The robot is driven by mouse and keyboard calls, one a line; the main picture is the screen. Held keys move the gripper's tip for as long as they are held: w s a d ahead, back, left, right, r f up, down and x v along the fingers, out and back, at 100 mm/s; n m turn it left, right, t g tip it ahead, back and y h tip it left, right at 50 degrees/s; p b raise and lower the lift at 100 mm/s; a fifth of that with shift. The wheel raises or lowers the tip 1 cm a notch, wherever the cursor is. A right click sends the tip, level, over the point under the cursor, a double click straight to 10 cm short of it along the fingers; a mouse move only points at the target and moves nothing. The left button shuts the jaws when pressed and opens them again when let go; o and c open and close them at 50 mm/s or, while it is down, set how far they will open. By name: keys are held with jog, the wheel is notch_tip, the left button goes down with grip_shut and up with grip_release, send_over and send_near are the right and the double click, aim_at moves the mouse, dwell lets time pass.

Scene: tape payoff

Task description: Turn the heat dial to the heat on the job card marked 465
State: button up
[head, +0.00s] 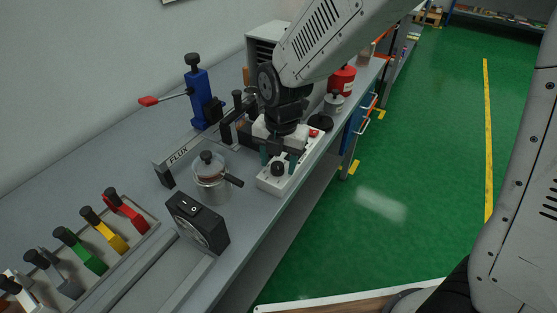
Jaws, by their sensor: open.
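A white control box (266,184) sits near the bench's front edge, with a black round dial (278,169) on it and a red switch (314,133) towards its far end. The dial's setting is too small to read. My gripper (279,159) points down over the box, its two teal-tipped fingers apart, one on each side of the dial as seen here. It is open; I cannot tell whether the fingers touch the dial. My gripper and wrist hide the middle of the box. I cannot make out a job card marked 465 in this view.
A lidded metal pot (210,188) with a dark handle stands left of the box, near a FLUX-marked bar (180,153). A black fan-like unit (198,223), a blue clamp stand (199,98) and a red canister (343,79) also stand on the bench. Green floor (420,170) is clear.

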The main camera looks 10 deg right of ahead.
jog(key=shift+f, duration=0.15)
jog(key=c, duration=1)
jog(key=shift+o, duration=0.2)
